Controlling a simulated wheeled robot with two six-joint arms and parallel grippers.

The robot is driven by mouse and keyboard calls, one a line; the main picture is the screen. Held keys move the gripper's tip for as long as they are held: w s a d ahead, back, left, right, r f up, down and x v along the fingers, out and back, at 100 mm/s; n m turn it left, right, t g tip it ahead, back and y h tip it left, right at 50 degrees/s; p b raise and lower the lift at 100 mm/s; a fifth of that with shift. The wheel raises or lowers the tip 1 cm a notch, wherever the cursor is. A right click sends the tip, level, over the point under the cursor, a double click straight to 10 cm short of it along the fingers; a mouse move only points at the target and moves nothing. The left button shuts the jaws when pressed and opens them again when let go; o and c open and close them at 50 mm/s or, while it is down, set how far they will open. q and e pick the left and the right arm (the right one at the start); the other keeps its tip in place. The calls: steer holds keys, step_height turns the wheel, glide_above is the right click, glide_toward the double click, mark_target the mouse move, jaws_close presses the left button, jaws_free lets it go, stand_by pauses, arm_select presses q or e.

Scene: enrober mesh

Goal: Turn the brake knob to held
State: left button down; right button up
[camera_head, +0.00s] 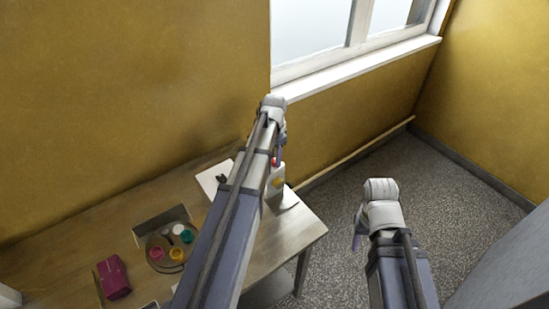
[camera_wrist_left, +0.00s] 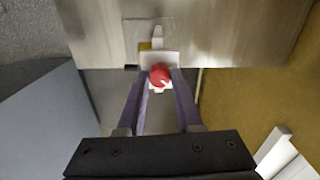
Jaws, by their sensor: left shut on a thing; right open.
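The red knob (camera_wrist_left: 159,74) with a white pointer mark sits on a pale bracket in the left wrist view. The fingers of my left gripper (camera_wrist_left: 161,80) are on both sides of it, shut on it. In the head view a bit of the red knob (camera_head: 276,161) shows on a small pale stand (camera_head: 276,186) near the table's right end, below my left wrist. My arm hides part of it. The pointer's setting labels cannot be read. My right gripper (camera_head: 359,232) is open and empty, out over the floor right of the table.
The wooden table (camera_head: 300,232) holds a round tray (camera_head: 151,240) with several coloured cups, a magenta object (camera_head: 113,277) and a white sheet (camera_head: 208,183) with a small black item. A yellow wall (camera_head: 100,110) and a window sill (camera_head: 360,65) stand behind. Open floor (camera_head: 440,190) lies at right.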

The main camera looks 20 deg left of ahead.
mark_target(274, 160)
arm_select(q)
steer(key=m, duration=0.5)
steer(key=shift+m, duration=2.4)
steer(key=c, duration=0.6)
jaws_free()
steer(key=shift+r, duration=0.1)
step_height(274, 160, up, 8)
steer(key=p, duration=0.8)
